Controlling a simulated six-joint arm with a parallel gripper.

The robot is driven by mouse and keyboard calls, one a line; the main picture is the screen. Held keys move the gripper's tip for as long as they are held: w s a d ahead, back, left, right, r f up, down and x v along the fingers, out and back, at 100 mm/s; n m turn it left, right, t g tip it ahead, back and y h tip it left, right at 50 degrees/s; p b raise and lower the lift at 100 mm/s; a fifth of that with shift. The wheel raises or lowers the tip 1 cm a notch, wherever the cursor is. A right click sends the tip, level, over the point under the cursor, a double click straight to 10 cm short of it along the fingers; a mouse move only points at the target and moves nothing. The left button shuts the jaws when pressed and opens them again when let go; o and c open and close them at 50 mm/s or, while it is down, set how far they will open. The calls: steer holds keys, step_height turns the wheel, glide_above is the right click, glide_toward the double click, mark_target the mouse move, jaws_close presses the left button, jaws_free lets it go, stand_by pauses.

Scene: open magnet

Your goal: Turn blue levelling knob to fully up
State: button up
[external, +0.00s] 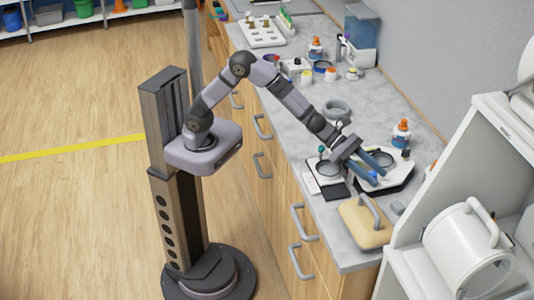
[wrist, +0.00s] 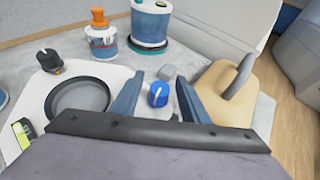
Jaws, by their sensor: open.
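The blue levelling knob (wrist: 158,94) shows in the wrist view, with a white pointer line on its top. It sits at the right end of a white device (wrist: 32,88) with a round dark-rimmed plate (wrist: 80,103). My gripper (wrist: 159,82) is open, with one blue finger on each side of the knob in the picture. Gaps show between the knob and both fingers; whether the fingertips are down at its height I cannot tell. In the external view my gripper (external: 380,178) is over the device at the right, and the knob cannot be made out there.
A black knob (wrist: 50,61) is at the device's far left. A tan box with a handle (wrist: 215,94) stands close right of my gripper. A small grey block (wrist: 168,73) lies just behind the blue knob. An orange-capped bottle (external: 401,135) stands behind the device.

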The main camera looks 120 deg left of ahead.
jaws_close()
